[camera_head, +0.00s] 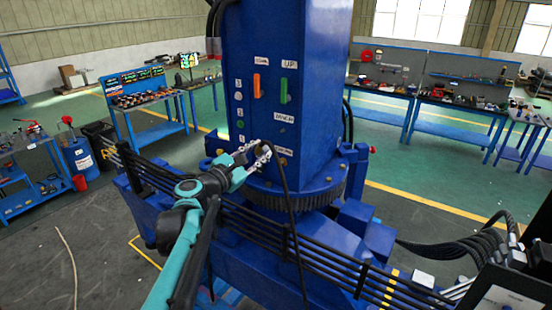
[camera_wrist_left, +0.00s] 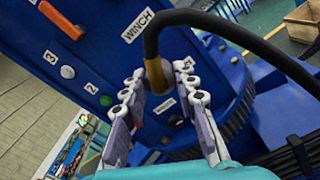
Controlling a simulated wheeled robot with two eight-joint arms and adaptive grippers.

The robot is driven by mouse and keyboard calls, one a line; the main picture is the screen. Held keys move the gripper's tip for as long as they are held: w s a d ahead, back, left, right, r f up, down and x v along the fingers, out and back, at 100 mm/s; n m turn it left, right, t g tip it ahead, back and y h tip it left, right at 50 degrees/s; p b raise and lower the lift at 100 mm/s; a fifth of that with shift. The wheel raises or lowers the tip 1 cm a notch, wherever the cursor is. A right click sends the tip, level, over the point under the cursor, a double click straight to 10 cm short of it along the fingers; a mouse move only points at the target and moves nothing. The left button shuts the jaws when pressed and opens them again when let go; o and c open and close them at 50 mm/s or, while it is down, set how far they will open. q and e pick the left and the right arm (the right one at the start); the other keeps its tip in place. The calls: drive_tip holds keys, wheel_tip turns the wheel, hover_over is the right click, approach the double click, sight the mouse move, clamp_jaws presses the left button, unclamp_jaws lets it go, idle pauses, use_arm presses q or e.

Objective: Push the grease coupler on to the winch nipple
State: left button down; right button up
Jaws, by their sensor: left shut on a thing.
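My left gripper (camera_head: 258,150) is at the face of the blue crane column (camera_head: 300,60), below the WINCH label (camera_head: 285,117). It is shut on the grease coupler, a brass-brown cylinder (camera_wrist_left: 156,76) that sits between the fingertips (camera_wrist_left: 160,84) in the left wrist view. A black hose (camera_head: 284,195) leaves the coupler and hangs down; in the wrist view the hose (camera_wrist_left: 205,17) arches to the right. The coupler's front end faces the column. The winch nipple cannot be made out, and I cannot tell whether the coupler touches it. My right gripper is not in view.
Orange (camera_head: 256,85) and green (camera_head: 283,90) levers stick out of the column above the gripper. Numbered points line its left edge. Black pipes (camera_head: 325,262) run along the blue base in front. Workbenches (camera_head: 455,105) stand far behind on open floor.

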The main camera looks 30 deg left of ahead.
use_arm(q)
drive_tip(key=shift+s+r+p, duration=0.2)
drive_tip(key=shift+r+p, duration=0.25)
drive_tip(key=shift+r, duration=0.45)
drive_tip(key=w, duration=0.2)
drive_tip(key=w+b, duration=0.1)
drive_tip(key=w, duration=0.2)
drive_tip(key=shift+w+d+f, duration=0.15)
drive_tip(key=shift+w+d, duration=0.05)
drive_tip(key=shift+w, duration=0.15)
drive_tip(key=shift+w, duration=0.15)
drive_tip(key=shift+w+b, duration=0.15)
drive_tip(key=shift+b, duration=0.15)
drive_tip(key=shift+w, duration=0.35)
drive_tip(key=shift+w+d, duration=0.1)
drive_tip(key=shift+w, duration=0.3)
